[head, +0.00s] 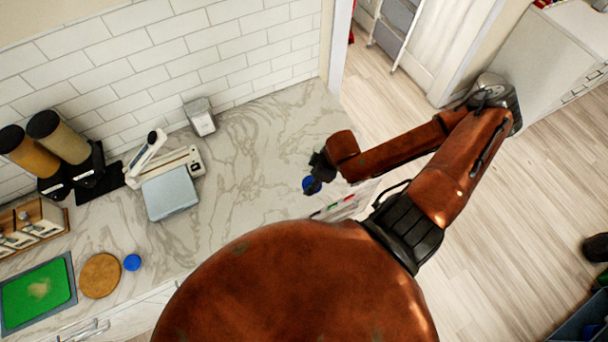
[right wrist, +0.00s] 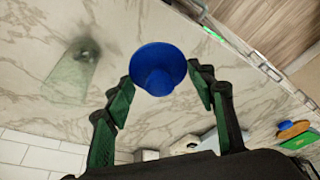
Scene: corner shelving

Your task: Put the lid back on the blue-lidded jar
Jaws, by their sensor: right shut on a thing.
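My right gripper (head: 317,174) is shut on a blue lid (head: 308,185) above the marble counter. In the right wrist view, the round lid (right wrist: 158,68) with its knob sits between the two green-padded fingertips (right wrist: 164,90). A clear, greenish glass vessel (right wrist: 72,72), perhaps the jar, stands on the counter to the left of the lid in that view, apart from it. No blue lid shows on it. I cannot make it out in the head view, where my arm may hide it. My left gripper is not in view.
On the counter (head: 255,150) are a slicer-like appliance (head: 168,190), a metal canister (head: 200,118), dispensers (head: 60,140), a round board (head: 100,275), a small blue round thing (head: 132,262) and a green cutting board (head: 38,292). The middle counter is clear.

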